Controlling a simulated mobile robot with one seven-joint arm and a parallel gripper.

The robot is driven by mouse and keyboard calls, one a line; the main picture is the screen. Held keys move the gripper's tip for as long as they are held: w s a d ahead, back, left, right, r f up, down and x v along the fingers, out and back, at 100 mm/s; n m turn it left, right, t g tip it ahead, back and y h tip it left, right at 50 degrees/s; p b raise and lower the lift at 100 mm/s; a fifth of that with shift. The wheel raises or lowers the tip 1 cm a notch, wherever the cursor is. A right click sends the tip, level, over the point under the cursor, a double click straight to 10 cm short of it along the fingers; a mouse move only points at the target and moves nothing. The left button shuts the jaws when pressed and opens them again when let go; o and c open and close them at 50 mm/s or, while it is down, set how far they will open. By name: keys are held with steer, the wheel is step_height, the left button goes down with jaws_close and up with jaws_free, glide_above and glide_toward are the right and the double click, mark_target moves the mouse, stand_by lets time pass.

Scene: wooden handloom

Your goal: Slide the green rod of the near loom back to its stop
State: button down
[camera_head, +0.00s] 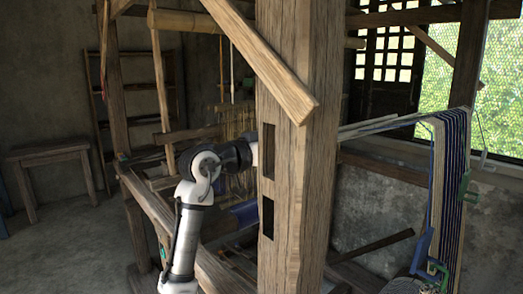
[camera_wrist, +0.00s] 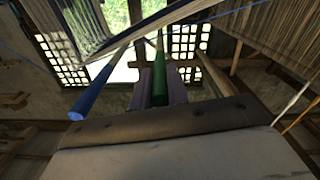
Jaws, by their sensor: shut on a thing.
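The green rod (camera_wrist: 159,72) shows in the wrist view at the middle, end-on and pointing away from me. My gripper (camera_wrist: 160,86) is shut on it, with one grey finger on each side of the rod. A blue rod (camera_wrist: 93,97) lies to its left and a tan wooden rod (camera_wrist: 214,75) to its right, both apart from the fingers. In the head view my arm reaches behind the thick wooden post, which hides my gripper and the green rod. The rod's stop cannot be made out.
The thick post (camera_head: 305,180) of the loom stands close in front in the head view. Striped warp threads (camera_head: 450,180) hang at the right. Threads (camera_wrist: 270,35) also cross the upper right of the wrist view. A small wooden table (camera_head: 50,153) stands at the left.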

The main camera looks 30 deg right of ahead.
steer(key=shift+s+d+r, duration=0.1)
steer(key=shift+s+r, duration=0.1)
steer(key=shift+s, duration=0.4)
steer(key=shift+s+d+r, duration=0.1)
steer(key=shift+s+r, duration=0.05)
steer(key=shift+s, duration=0.5)
steer(key=shift+s+d+r, duration=0.1)
steer(key=shift+s+r, duration=0.1)
steer(key=shift+s, duration=0.4)
steer(key=c, duration=1.4)
jaws_free()
steer(key=shift+s+r, duration=0.1)
steer(key=shift+s, duration=0.05)
steer(key=shift+o, duration=0.2)
steer(key=shift+a, duration=0.1)
steer(key=s+a+b, duration=0.1)
steer(key=a+b, duration=0.2)
steer(key=a, duration=1)
steer(key=shift+s+a, duration=0.3)
steer(key=shift+s, duration=0.05)
